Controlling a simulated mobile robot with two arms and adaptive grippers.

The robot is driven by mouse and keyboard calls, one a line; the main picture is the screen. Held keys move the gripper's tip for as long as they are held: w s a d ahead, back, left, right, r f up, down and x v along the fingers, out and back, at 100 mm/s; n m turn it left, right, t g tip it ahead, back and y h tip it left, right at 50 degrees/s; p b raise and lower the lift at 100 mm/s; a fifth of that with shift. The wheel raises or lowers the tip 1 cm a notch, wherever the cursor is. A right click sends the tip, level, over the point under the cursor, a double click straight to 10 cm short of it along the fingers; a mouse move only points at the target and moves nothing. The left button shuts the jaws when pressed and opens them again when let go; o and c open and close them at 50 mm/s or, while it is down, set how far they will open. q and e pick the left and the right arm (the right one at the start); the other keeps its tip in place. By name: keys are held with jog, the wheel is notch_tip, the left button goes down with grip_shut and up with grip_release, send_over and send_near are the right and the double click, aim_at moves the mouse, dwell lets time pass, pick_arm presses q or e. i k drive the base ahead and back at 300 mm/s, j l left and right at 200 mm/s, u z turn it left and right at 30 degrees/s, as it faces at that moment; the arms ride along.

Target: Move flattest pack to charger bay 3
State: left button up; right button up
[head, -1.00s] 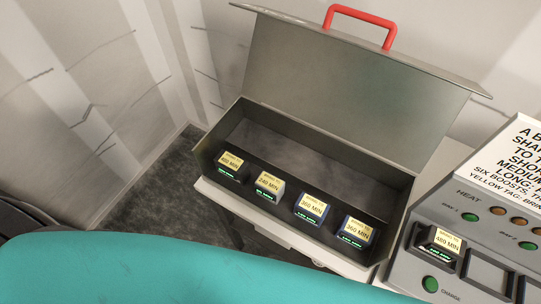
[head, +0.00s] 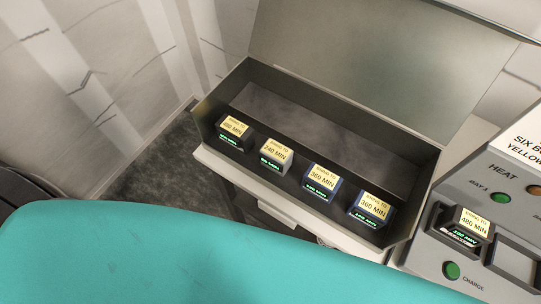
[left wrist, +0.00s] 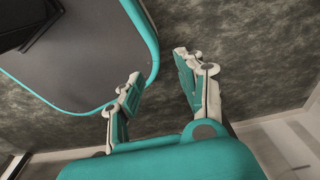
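Several battery packs stand in a row along the front of an open metal case (head: 300,103) in the head view. From the left they are a black pack (head: 233,132) tagged 480 MIN, a grey pack (head: 275,154) tagged 240 MIN, a blue pack (head: 321,181) and another blue pack (head: 370,209), both tagged 360 MIN. Their green readouts are too small to read surely. The charger (head: 430,251) at the right has a pack (head: 467,230) tagged 480 MIN in bay 1. My left gripper (left wrist: 158,72) is open and empty above the floor in the left wrist view. My right gripper is not visible.
An empty charger bay (head: 512,262) lies right of the filled one, partly cut off; bay 3 is not visible. The case's raised lid (head: 380,60) stands behind it. My teal body covers the lower head view.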

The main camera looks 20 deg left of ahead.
aim_at(276, 151)
jog(key=k+j, duration=0.55)
jog(key=k, duration=0.25)
